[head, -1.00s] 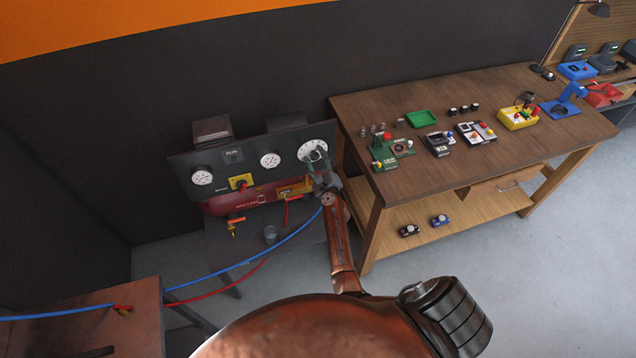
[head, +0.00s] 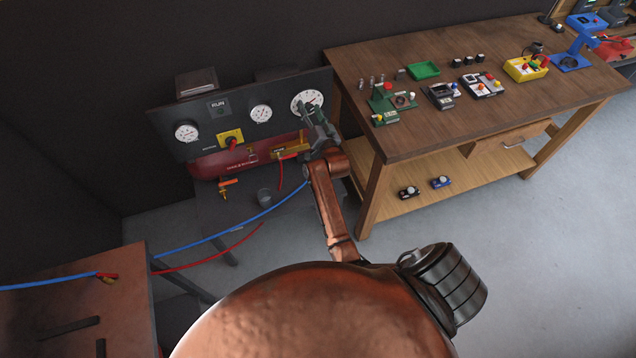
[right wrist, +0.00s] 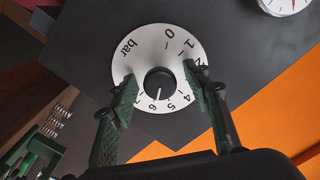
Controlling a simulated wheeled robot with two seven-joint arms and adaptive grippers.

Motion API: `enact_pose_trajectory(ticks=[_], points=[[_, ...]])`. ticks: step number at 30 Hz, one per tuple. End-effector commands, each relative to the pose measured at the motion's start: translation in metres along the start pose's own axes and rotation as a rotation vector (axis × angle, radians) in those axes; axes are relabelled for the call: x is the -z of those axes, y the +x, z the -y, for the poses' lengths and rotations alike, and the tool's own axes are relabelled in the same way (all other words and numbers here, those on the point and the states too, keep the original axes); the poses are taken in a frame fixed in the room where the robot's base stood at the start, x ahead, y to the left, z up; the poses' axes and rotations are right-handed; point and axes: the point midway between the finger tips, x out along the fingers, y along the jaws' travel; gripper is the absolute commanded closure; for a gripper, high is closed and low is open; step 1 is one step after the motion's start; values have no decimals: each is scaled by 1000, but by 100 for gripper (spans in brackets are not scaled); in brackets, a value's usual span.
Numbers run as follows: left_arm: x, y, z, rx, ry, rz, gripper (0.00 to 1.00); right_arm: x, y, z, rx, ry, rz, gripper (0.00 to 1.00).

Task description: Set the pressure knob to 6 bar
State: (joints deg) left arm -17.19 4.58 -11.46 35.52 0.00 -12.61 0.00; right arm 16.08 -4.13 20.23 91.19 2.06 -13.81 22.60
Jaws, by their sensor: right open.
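The pressure knob is a round black knob (right wrist: 160,83) at the centre of a white dial (right wrist: 150,50) marked in bar. In the right wrist view a thin mark on the knob points down the picture, near the 6; its exact setting is hard to read. The dial also shows at the right end of the dark panel in the head view (head: 302,98). My right gripper (right wrist: 160,76) is open, its green fingers on either side of the knob; contact cannot be told. In the head view the right gripper (head: 313,115) covers the dial's lower right. My left gripper is not in view.
The dark panel (head: 240,135) carries two gauges (head: 187,132) (head: 260,113) and a yellow-backed red switch (head: 231,139). A wooden workbench (head: 440,120) with several devices stands close right of my arm. Blue (head: 225,233) and red hoses cross the lower left.

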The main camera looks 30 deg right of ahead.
Motion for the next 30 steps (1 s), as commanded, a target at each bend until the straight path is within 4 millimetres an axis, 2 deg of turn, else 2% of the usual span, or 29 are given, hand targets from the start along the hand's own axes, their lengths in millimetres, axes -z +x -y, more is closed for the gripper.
enact_pose_trajectory(ticks=[1,23,25,30], points=[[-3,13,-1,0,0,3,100,-5,0,-4,0,-70,0,56],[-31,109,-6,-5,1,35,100,-5,0,-4,1,-1095,0,56],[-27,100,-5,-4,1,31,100,-1,-17,-1,0,-1072,3,56],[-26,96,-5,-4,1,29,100,1,-50,0,1,-1068,1,56]])
